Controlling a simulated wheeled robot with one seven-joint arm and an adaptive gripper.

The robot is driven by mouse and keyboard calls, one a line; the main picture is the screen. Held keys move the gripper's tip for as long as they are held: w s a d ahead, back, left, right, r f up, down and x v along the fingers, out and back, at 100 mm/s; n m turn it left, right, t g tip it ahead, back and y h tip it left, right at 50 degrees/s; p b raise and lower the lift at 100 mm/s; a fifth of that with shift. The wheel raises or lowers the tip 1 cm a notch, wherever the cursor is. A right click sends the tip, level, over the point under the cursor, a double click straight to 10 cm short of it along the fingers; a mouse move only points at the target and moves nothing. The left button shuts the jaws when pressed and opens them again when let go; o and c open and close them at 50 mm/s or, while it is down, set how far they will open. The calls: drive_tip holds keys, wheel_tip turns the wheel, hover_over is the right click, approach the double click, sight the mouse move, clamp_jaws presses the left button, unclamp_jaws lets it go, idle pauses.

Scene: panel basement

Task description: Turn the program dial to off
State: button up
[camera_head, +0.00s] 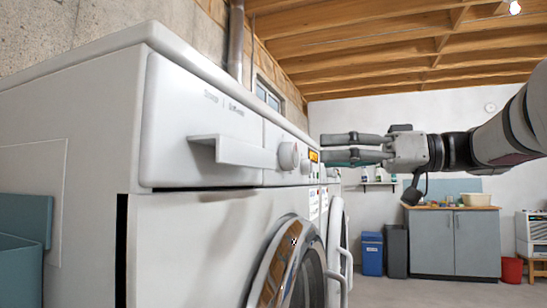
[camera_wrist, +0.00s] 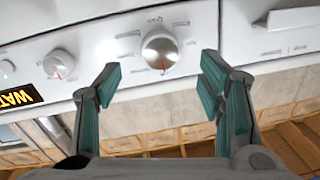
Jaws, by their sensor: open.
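The program dial (camera_head: 289,156) is a round white knob on the front panel of a white washing machine (camera_head: 207,118), right of the drawer handle. In the wrist view, the dial (camera_wrist: 160,50) is silver-rimmed with small labels around it and a red mark at its lower edge in the picture. I cannot read which label it points at. My gripper (camera_head: 325,148) is open and empty, fingers pointing left towards the panel. In the wrist view, its fingertips (camera_wrist: 162,80) stand apart to the left and right, just below the dial, and I see no contact.
A smaller knob (camera_wrist: 58,64) and an orange-lettered display (camera_wrist: 15,96) lie left of the dial in the wrist view. The drawer handle (camera_head: 233,151) juts out. The round door (camera_head: 285,262) is below. A grey cabinet (camera_head: 455,240) and bins stand far back, with open floor before them.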

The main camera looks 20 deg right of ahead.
drive_tip(key=v, duration=0.6)
drive_tip(key=shift+s+d, duration=0.25)
drive_tip(key=s+a+f+m+g+h, duration=0.35)
drive_tip(key=s+a+f, duration=0.25)
drive_tip(key=a+f, duration=0.3)
drive_tip(key=s+a+f+m+g+h, duration=0.2)
drive_tip(key=s+a+f+m+g, duration=0.15)
drive_tip(key=s+a+f, duration=0.55)
drive_tip(key=s+d+f+m+g+h, duration=0.1)
drive_tip(key=s+d+f+h, duration=0.2)
drive_tip(key=f, duration=0.4)
drive_tip(key=s+d+f+m+h, duration=0.1)
drive_tip(key=s+d+f+h, duration=0.1)
drive_tip(key=s+f+h, duration=0.3)
drive_tip(key=s+d+f+m+g+h, duration=0.1)
drive_tip(key=s+d+f+h, duration=0.15)
drive_tip(key=f, duration=0.55)
wheel_tip(320, 180, up, 27)
drive_tip(key=t+p, duration=0.4)
drive_tip(key=p, duration=2.1)
drive_tip(key=shift+y+p, duration=0.3)
drive_tip(key=shift+p, duration=0.1)
